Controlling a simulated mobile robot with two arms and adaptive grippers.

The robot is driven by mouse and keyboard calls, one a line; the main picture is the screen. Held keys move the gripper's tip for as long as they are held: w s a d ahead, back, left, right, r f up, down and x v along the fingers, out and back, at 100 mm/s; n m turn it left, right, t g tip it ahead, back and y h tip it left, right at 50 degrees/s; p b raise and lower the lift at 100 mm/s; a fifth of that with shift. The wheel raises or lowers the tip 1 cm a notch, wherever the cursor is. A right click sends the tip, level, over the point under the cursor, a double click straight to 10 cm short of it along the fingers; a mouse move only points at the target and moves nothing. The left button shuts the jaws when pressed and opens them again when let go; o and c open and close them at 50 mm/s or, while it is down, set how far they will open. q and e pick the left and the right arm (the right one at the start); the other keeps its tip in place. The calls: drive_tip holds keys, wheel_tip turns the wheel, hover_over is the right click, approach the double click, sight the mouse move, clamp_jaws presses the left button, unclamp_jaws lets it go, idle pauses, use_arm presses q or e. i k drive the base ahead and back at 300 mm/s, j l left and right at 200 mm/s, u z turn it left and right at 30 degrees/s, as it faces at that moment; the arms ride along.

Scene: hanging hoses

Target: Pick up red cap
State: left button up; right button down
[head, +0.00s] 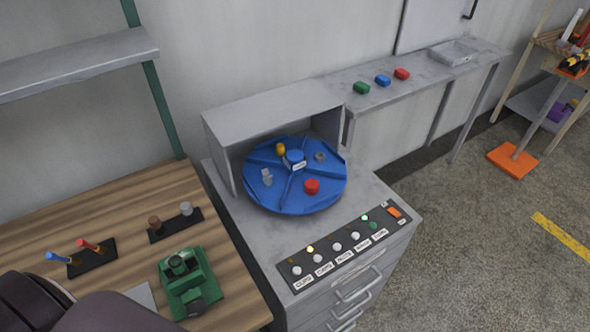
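A red cap-like round piece (312,186) sits in a front-right compartment of the blue divided turntable (270,204). The turntable is partly under a grey hood (265,108). A second red piece (402,74) lies on the grey wall bench, beside a blue one (383,81) and a green one (361,88); its exact form is too small to tell. Neither of my grippers is in view. A dark rounded part at the lower left is mine, and it hides the near corner of the wooden table.
A panel (345,246) with several labelled buttons lies in front of the turntable. A green device (188,282) and two black holders (92,258) stand on the wooden table (120,212). A grey tray (453,53) is on the wall bench. Floor at right is mostly clear.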

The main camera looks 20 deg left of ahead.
sight(312, 186)
drive_tip(key=k+l, duration=0.1)
drive_tip(key=l, duration=0.3)
drive_tip(key=k+l, duration=0.1)
drive_tip(key=l, duration=0.25)
drive_tip(key=l+u, duration=0.1)
drive_tip(key=l, duration=0.3)
drive_tip(key=k+l, duration=0.15)
drive_tip(key=l, duration=0.2)
drive_tip(key=k+l, duration=0.1)
drive_tip(key=l, duration=0.3)
